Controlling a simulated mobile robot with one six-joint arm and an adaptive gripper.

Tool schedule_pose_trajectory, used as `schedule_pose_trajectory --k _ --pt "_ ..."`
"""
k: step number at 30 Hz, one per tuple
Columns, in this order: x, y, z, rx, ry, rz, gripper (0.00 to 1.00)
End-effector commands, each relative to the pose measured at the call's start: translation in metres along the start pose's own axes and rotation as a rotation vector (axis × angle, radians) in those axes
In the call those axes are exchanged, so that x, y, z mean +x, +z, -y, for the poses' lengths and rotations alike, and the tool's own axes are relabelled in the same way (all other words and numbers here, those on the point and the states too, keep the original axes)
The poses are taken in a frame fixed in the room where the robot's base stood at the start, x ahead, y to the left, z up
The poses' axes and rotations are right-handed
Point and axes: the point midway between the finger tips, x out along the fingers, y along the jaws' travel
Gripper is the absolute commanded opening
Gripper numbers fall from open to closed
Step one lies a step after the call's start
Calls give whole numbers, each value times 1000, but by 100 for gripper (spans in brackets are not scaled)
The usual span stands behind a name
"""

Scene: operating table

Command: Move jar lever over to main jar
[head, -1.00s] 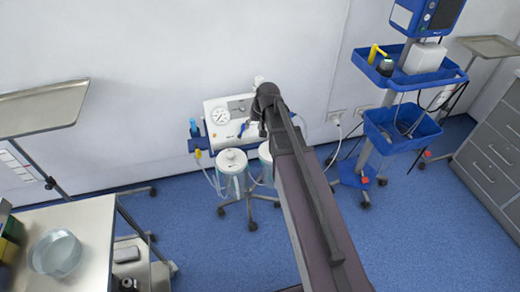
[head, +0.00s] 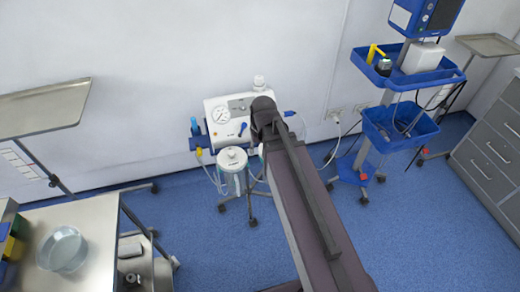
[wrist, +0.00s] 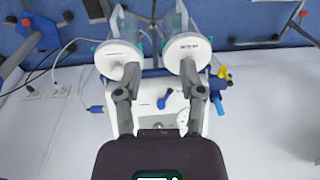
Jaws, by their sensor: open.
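The suction unit (head: 226,112) is a white box with a round gauge (head: 219,115), standing by the wall. A small blue jar lever (head: 242,127) is on its front panel; it also shows in the wrist view (wrist: 165,98). Two clear jars with white lids hang at the unit; the left one (head: 232,160) is plain in the head view, while my arm mostly hides the other. Both lids show in the wrist view, at left (wrist: 118,56) and right (wrist: 187,50). My gripper (wrist: 160,73) is open and empty, its fingers spread either side of the lever in that view. Contact cannot be told.
A blue-basket monitor stand (head: 400,130) is to the right, with grey drawers (head: 490,150) beyond. A steel trolley (head: 95,225) and raised tray (head: 45,108) are at left. Hoses and cables run around the unit.

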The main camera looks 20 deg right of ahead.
Motion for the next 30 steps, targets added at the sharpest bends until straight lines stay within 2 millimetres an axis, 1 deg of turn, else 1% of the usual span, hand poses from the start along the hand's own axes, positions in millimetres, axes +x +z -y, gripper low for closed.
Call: schedule_pose_trajectory --k 1,6,19,20,25,27,30 --pt "-2 6 1 -2 5 7 51" --pt "-4 14 1 -4 15 21 51" --pt "-4 16 0 -5 19 26 51" --pt "-4 19 0 -6 21 28 51" --pt "-8 46 0 -13 51 65 51" --pt "-9 50 0 -14 59 75 51" --pt "-8 48 0 -14 59 75 51"
